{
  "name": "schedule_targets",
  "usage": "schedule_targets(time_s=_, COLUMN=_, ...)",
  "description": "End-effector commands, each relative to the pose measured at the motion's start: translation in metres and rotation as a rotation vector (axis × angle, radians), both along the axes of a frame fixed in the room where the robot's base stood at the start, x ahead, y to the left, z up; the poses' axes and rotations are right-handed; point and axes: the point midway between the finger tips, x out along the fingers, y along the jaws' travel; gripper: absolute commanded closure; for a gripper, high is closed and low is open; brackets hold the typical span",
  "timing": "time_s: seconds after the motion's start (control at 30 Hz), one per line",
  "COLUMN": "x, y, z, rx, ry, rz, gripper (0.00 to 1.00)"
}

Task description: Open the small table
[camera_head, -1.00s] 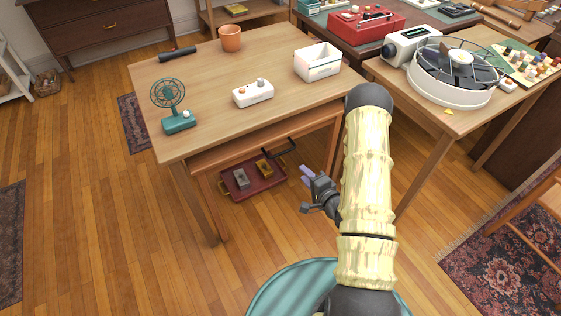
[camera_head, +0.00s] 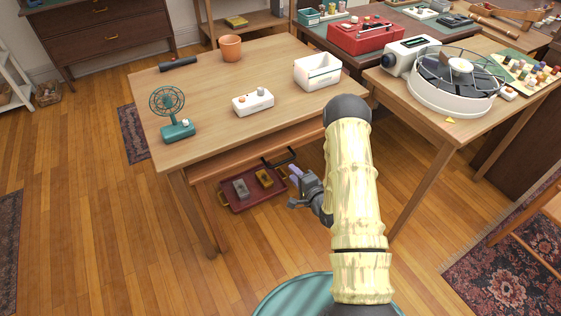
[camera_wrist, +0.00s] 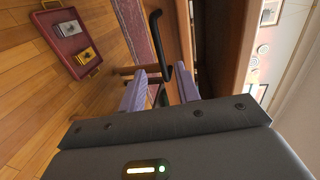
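The small table (camera_head: 215,95) is a light wooden table with a drawer (camera_head: 240,152) under its top, on the side facing me. A black bar handle (camera_head: 278,158) is on the drawer front. My gripper (camera_head: 296,173) is just in front of and slightly right of the handle. In the wrist view my gripper (camera_wrist: 161,75) has its two lilac fingers apart, with the lower part of the black handle (camera_wrist: 156,40) showing between or just beyond the fingertips. I cannot tell whether they touch.
On the tabletop are a green fan (camera_head: 176,128), a white box with knobs (camera_head: 253,101), a white bin (camera_head: 317,72), an orange pot (camera_head: 230,48) and a black cylinder (camera_head: 178,63). A red tray (camera_head: 239,206) lies beneath. Another table (camera_head: 425,113) stands right.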

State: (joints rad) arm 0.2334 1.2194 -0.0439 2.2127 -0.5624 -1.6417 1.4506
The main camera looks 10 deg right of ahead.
Motion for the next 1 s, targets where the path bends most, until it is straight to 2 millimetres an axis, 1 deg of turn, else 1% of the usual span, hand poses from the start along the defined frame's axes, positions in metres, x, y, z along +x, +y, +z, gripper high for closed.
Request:
schedule_targets(time_s=0.03, x=0.009, y=0.004, z=-0.002, rx=-0.001, ry=-0.005, rz=0.002, gripper=0.68)
schedule_targets(time_s=0.3, x=0.054, y=0.018, z=-0.012, rx=-0.002, ry=-0.004, rz=0.002, gripper=0.68)
schedule_targets(time_s=0.5, x=0.082, y=0.027, z=-0.018, rx=-0.001, ry=-0.003, rz=0.001, gripper=0.68)
schedule_targets(time_s=0.67, x=0.092, y=0.030, z=-0.019, rx=-0.001, ry=-0.001, rz=0.000, gripper=0.68)
schedule_targets(time_s=0.93, x=0.093, y=0.030, z=-0.019, rx=0.000, ry=0.000, rz=-0.001, gripper=0.68)
schedule_targets(time_s=1.0, x=0.093, y=0.030, z=-0.019, rx=0.000, ry=0.000, rz=-0.001, gripper=0.81)
